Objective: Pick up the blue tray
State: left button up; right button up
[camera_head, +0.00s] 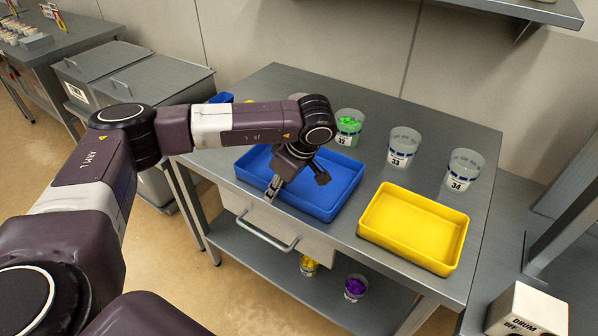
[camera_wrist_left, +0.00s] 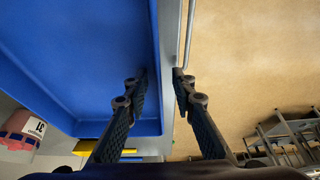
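The blue tray (camera_head: 325,196) lies on the metal table, a shallow rectangular tray with nothing visible inside. It fills the left of the left wrist view (camera_wrist_left: 75,55). My left gripper (camera_head: 272,189) is at the tray's near wall, pointing down, and hides part of the tray. In the left wrist view the fingers (camera_wrist_left: 160,82) are apart, one over the tray's inside and one outside the rim, with a gap between them. Whether either finger touches the wall cannot be told. My right gripper is in neither view.
A yellow tray (camera_head: 413,227) stands just right of the blue one. Cups 32 (camera_head: 348,127), 33 (camera_head: 402,147) and 34 (camera_head: 463,172) stand behind the trays; cup 32 holds green pieces. A drawer handle (camera_head: 265,231) sticks out below the table's front edge. Grey bins (camera_head: 150,82) stand left.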

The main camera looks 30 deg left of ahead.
pick_arm(q)
grip_shut()
dwell(0.3)
jog(key=shift+w+r, duration=0.1)
jog(key=shift+r, duration=0.05)
